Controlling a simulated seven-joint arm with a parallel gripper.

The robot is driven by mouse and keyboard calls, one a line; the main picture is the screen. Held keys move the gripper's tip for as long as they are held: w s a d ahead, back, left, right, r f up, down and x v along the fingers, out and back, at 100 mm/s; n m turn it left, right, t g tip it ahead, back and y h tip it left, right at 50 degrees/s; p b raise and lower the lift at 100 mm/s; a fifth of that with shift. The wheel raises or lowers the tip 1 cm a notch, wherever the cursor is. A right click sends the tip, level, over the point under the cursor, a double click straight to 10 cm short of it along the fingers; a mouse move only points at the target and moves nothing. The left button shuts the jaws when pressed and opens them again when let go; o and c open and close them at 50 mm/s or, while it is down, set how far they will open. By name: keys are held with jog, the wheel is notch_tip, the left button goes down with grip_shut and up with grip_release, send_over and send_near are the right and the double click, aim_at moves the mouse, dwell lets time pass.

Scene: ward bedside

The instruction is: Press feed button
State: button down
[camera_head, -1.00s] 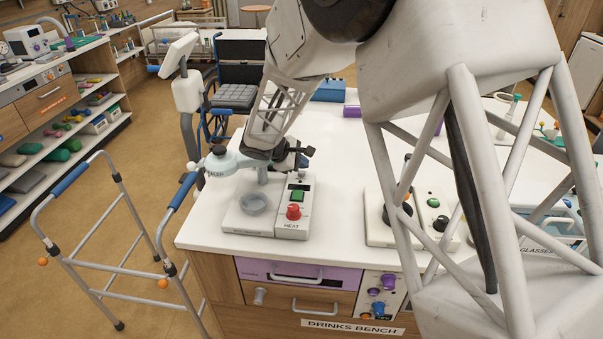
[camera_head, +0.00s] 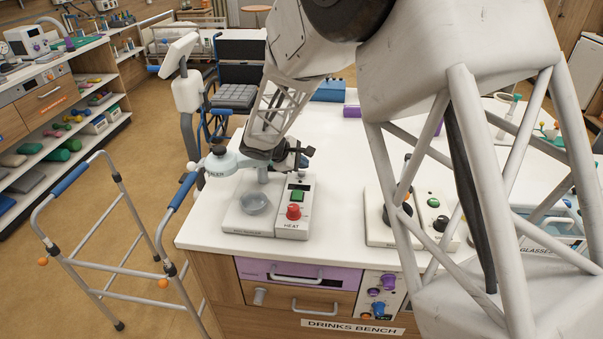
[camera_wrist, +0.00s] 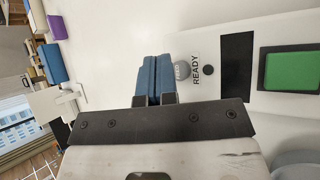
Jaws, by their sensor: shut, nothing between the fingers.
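The panel also has a green button (camera_wrist: 290,70), a black display (camera_wrist: 237,67) and a small dark READY lamp (camera_wrist: 208,70).
A red knob (camera_head: 293,211) stands on the panel's front part. Another control box (camera_head: 378,232) is to the right on the white bench top (camera_head: 338,190), with clear surface between. A walker (camera_head: 115,260) stands left.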

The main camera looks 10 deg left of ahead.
aim_at(302, 174)
jog(key=shift+f, duration=0.85)
dwell(1.1)
jog(key=shift+r, duration=0.9)
jog(key=shift+r, duration=0.15)
jog(key=shift+r, duration=2.3)
